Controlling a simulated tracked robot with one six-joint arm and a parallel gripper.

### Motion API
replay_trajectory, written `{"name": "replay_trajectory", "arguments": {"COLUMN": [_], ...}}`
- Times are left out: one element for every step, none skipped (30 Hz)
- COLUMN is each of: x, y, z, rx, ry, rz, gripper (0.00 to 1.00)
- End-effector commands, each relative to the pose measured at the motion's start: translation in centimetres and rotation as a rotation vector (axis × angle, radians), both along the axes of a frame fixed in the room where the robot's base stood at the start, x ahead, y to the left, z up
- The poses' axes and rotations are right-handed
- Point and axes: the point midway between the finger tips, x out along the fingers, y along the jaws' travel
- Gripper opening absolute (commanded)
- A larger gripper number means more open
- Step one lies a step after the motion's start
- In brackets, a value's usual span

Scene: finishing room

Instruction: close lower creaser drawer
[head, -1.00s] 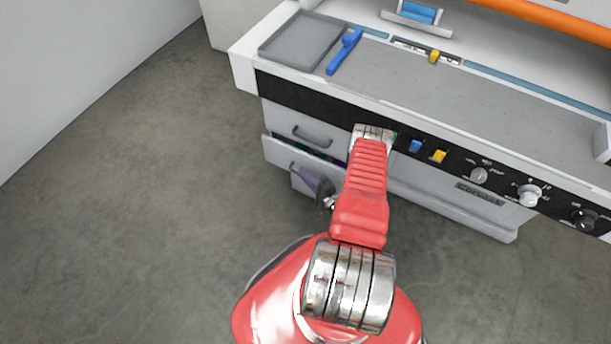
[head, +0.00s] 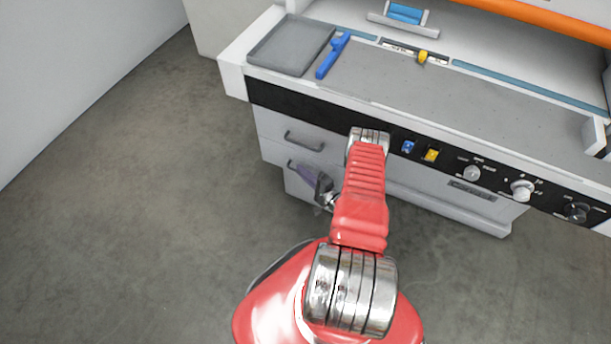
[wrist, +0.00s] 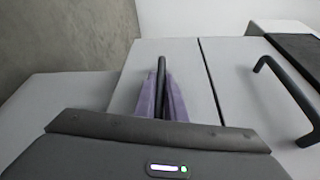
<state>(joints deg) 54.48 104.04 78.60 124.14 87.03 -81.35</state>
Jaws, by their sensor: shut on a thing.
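The creaser (head: 430,100) has two light grey drawers at its left front. The lower drawer (head: 300,160) looks flush or nearly flush with the upper drawer (head: 292,134) in the head view; my arm hides part of both. In the wrist view the lower drawer front (wrist: 134,83) lies beside the upper drawer front (wrist: 235,75), with a thin dark seam between them. My gripper (head: 310,179) is at the lower drawer. In the wrist view its purple fingers (wrist: 163,98) are shut on the dark bar handle (wrist: 161,75) of the lower drawer.
The upper drawer's handle (wrist: 285,92) is free, right of my gripper in the wrist view. A grey tray (head: 290,46) and a blue tool (head: 333,55) lie on the creaser top. Knobs (head: 522,190) line its front panel. The floor (head: 130,190) at left is clear.

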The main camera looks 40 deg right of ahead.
Motion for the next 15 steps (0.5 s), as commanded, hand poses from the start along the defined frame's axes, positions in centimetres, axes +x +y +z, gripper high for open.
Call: {"name": "replay_trajectory", "arguments": {"x": [0.07,0.13,0.19,0.23,0.24,0.27,0.28,0.3,0.32,0.33,0.34,0.35,0.36,0.37,0.39], "y": [0.11,0.1,0.08,0.06,0.05,0.03,0.02,0.01,-0.02,-0.03,-0.04,-0.06,-0.05,-0.02,0.01], "z": [-0.33,-0.33,-0.33,-0.32,-0.32,-0.3,-0.3,-0.28,-0.26,-0.26,-0.25,-0.25,-0.23,-0.22,-0.19], "rx": [0.003,0.003,0.004,0.004,0.003,0.003,0.003,0.002,0.002,0.002,0.002,0.001,0.001,0.001,0.001], "ry": [0.009,0.009,0.009,0.009,0.009,0.009,0.009,0.008,0.008,0.008,0.008,0.008,0.008,0.007,0.007], "rz": [0.001,0.002,0.002,0.002,0.002,0.001,0.001,0.001,0.0,0.0,0.0,-0.001,0.0,0.001,0.002], "gripper": [0.0,0.0,0.0,0.0,0.0,0.0,0.0,0.0,0.0,0.0,0.0,0.13,0.15,0.17,0.2]}}
